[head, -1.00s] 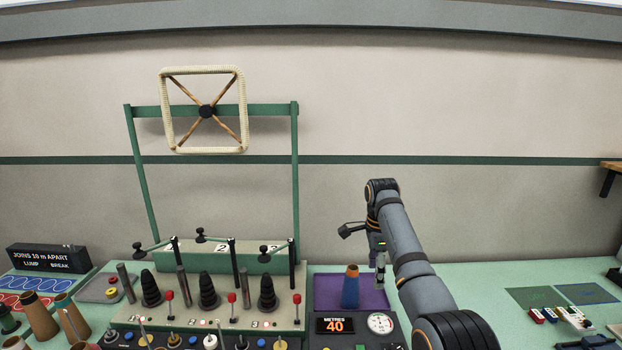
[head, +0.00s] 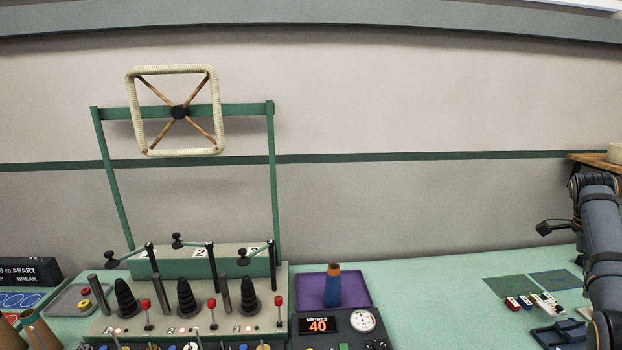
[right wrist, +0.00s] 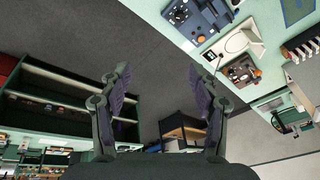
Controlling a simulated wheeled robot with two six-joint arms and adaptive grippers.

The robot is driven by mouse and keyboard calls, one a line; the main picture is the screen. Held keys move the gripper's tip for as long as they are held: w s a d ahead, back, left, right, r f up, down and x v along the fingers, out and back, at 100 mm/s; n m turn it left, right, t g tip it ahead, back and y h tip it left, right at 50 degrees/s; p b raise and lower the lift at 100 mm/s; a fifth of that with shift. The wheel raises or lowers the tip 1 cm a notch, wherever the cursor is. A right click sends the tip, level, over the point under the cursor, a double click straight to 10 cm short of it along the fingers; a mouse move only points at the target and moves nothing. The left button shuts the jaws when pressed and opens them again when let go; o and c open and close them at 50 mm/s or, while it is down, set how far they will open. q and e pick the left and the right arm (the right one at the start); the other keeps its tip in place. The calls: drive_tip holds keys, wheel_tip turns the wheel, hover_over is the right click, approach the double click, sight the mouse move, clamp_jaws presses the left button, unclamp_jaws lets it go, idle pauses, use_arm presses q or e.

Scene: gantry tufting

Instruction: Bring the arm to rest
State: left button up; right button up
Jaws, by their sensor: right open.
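My right arm stands at the right edge of the head view, above the right part of the green table (head: 440,290). Its gripper is hidden or out of frame there. In the right wrist view my right gripper (right wrist: 160,112) is open, with its two dark fingers wide apart and nothing between them. Grey floor lies behind the fingers, with the table edge to the upper right. My left gripper is not in view.
Green and blue mats (head: 555,281) and small coloured blocks (head: 513,304) lie at right. The table's middle is clear.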

drive_tip(key=s+d+r+m, duration=0.2)
drive_tip(key=s+d+r, duration=0.2)
drive_tip(key=s+d, duration=0.45)
drive_tip(key=s+d+f+n+h, duration=0.25)
drive_tip(key=d+f+n, duration=0.25)
drive_tip(key=f+n, duration=0.5)
drive_tip(key=s+d+f+n+h, duration=0.2)
drive_tip(key=d+f+n+h, duration=0.25)
drive_tip(key=f, duration=0.95)
drive_tip(key=s+f+n+t, duration=0.4)
drive_tip(key=s+f+n, duration=1.25)
drive_tip(key=n, duration=0.25)
drive_tip(key=s+a+f+m+g+y, duration=0.1)
drive_tip(key=s+a+f+y, duration=0.15)
drive_tip(key=a+f, duration=0.95)
drive_tip(key=s+a+f+m+y, duration=0.15)
drive_tip(key=s+a+f, duration=0.25)
drive_tip(key=a+f, duration=0.8)
drive_tip(key=s+a+f+y+b, duration=0.1)
drive_tip(key=a+f, duration=0.2)
drive_tip(key=a, duration=0.8)
drive_tip(key=s+a+f+y+b, duration=0.1)
drive_tip(key=a+f, duration=0.3)
drive_tip(key=a, duration=0.7)
drive_tip(key=s+a+f+y+b, duration=0.1)
drive_tip(key=a+f+y, duration=0.2)
drive_tip(key=a, duration=0.8)
drive_tip(key=shift+f+m, duration=0.4)
